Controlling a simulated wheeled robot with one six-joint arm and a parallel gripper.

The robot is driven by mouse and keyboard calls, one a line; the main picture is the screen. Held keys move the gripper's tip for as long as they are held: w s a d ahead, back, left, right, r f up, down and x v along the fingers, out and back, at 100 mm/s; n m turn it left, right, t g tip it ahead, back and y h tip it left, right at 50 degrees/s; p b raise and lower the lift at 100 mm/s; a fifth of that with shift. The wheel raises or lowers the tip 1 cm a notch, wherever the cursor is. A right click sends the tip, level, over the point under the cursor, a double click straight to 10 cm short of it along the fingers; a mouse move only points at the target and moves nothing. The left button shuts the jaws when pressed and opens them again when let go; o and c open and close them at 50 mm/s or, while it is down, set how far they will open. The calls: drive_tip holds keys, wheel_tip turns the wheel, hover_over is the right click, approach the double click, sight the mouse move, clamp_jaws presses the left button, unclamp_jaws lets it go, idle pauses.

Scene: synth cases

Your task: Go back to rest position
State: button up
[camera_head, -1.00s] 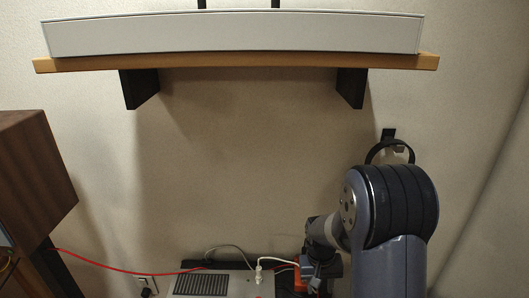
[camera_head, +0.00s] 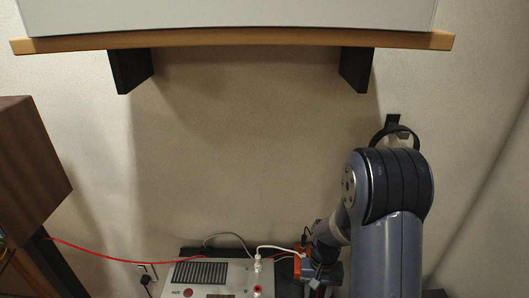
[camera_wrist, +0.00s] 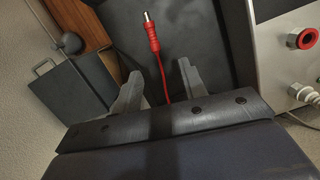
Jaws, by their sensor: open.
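My gripper (camera_wrist: 158,84) is open, with its two grey fingers spread apart in the wrist view. Nothing is held between them. A red plug (camera_wrist: 151,32) with a metal tip lies on a dark surface beyond the fingertips, and its red cable runs back between the fingers. In the head view my arm comes up at the lower right and bends down to the wrist beside the instrument box. The fingertips are hard to make out there.
A light instrument box (camera_head: 211,276) with a dark grille, a white plug (camera_head: 257,262) and a red socket (camera_head: 257,290) stands at the bottom. A wooden shelf (camera_head: 240,40) hangs above. A wooden cabinet (camera_head: 30,165) is at left. A red cable (camera_head: 120,260) crosses from it.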

drive_tip(key=s+f, duration=0.1)
drive_tip(key=s+f+b, duration=0.1)
drive_tip(key=shift+f+m+b, duration=0.3)
drive_tip(key=shift+f+m, duration=0.05)
drive_tip(key=shift+m, duration=0.05)
drive_tip(key=shift+s+f, duration=0.25)
